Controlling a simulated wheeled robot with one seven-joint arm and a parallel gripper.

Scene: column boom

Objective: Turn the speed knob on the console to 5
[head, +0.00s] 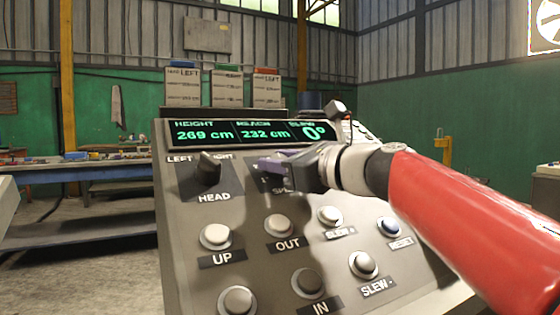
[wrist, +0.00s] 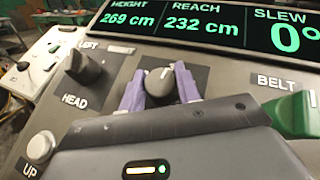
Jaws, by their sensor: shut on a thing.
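The speed knob (wrist: 160,83) is a dark round knob with a light pointer mark on top. In the wrist view it sits between the two purple fingers of my gripper (wrist: 160,88), which are shut on it from both sides. In the head view my gripper (head: 272,168) covers the knob and most of its label. The numbers around the knob are hidden, so I cannot tell its setting. The console (head: 190,290) is a grey sloped panel. Its display (head: 238,132) reads height 269 cm, reach 232 cm and slew 0°.
The head knob (head: 207,170) stands left of my gripper. Below are several round buttons, among them up (head: 215,236), out (head: 278,226) and reset (head: 389,227). A green belt switch (wrist: 292,115) is close to the right of my gripper. A workbench (head: 90,172) stands behind.

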